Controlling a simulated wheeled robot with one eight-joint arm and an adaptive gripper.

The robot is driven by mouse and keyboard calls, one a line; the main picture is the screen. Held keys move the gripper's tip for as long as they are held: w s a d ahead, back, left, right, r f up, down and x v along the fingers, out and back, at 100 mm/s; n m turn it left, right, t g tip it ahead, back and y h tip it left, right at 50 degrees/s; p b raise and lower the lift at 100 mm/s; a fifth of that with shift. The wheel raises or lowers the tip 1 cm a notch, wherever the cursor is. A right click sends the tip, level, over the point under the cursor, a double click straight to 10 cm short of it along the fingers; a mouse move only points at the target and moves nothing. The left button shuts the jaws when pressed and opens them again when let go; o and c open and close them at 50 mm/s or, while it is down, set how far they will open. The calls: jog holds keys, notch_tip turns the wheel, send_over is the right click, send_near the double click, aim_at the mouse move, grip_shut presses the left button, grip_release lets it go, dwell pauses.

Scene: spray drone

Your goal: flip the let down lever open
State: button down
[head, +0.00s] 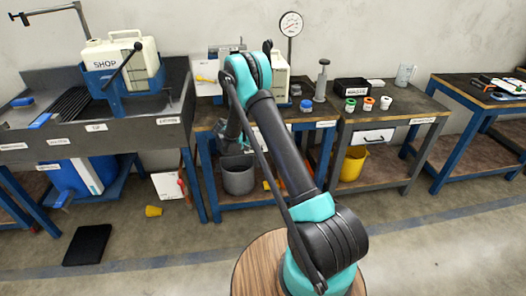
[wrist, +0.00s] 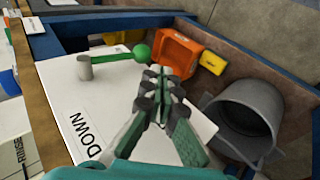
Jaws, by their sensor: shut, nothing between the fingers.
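The let down lever (wrist: 116,54) shows in the wrist view as a green rod with a green ball (wrist: 141,52) at its right end. Its left end meets a short grey post (wrist: 85,68) on a white panel (wrist: 62,95) marked "DOWN". My gripper (wrist: 154,72) is shut and empty, with its fingertips just below and right of the ball in the picture. I cannot tell whether they touch it. In the head view my arm hides the lever, and my gripper cannot be made out clearly.
An orange bin (wrist: 175,55), a yellow block (wrist: 213,62) and a grey bucket (wrist: 240,122) lie right of the panel. A blue frame bar (wrist: 105,22) runs behind the lever. In the head view a yellow bucket (head: 353,163) stands on the lower shelf to the right.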

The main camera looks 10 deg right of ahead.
jog(key=s+a+r, duration=0.1)
jog(key=a, duration=0.7)
jog(key=shift+s+r, duration=0.2)
jog(key=shift+s, duration=0.05)
jog(key=s+d+r+y, duration=0.2)
jog(key=s+d+r, duration=0.3)
jog(key=s+r, duration=0.3)
jog(key=s+d+r+y, duration=0.3)
jog(key=s+d+r, duration=0.3)
jog(key=s+r, duration=0.2)
jog(key=s+d+t+y, duration=0.1)
jog(key=s+y, duration=0.2)
jog(key=s, duration=2)
jog(key=shift+s+m+t+y, duration=0.15)
jog(key=shift+m+t+y, duration=0.25)
